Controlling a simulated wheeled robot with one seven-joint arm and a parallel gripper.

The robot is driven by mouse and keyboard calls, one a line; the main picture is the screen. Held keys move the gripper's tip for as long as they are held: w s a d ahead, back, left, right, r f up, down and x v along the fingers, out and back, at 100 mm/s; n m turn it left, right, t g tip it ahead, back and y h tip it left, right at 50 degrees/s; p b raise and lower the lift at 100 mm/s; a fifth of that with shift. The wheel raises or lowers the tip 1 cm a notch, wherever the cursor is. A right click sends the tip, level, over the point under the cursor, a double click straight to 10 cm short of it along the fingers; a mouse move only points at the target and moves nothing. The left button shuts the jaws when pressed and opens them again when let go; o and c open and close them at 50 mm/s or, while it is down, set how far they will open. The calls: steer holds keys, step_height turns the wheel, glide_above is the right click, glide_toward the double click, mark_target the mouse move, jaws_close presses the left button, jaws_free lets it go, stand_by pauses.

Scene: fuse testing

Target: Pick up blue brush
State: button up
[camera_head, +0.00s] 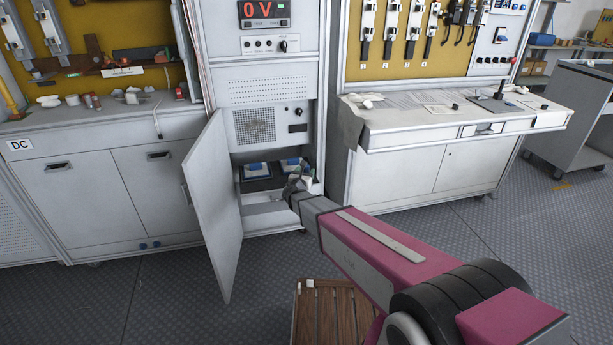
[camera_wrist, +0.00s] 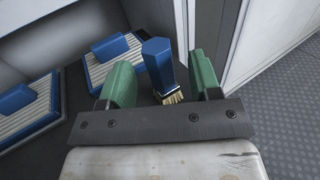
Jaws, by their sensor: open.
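The blue brush (camera_wrist: 158,65) shows in the wrist view, standing upright or nearly so, with its blue handle up and its pale bristles down. It is between the two green fingers of my gripper (camera_wrist: 163,80), nearer the right finger, with gaps on both sides. My gripper is open. In the head view my gripper (camera_head: 297,182) reaches into the open lower cabinet compartment. I cannot make out the brush there; my gripper may hide it.
Two blue-and-white ribbed blocks (camera_wrist: 112,55) (camera_wrist: 30,100) lie left of the brush on the cabinet shelf. The cabinet door (camera_head: 213,205) stands open at left. The cabinet's side wall is close at right. A wooden slatted surface (camera_head: 330,315) is on the floor nearby.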

steer(key=x, duration=0.2)
steer(key=shift+w+f, duration=0.1)
steer(key=shift+w, duration=0.3)
steer(key=c, duration=1)
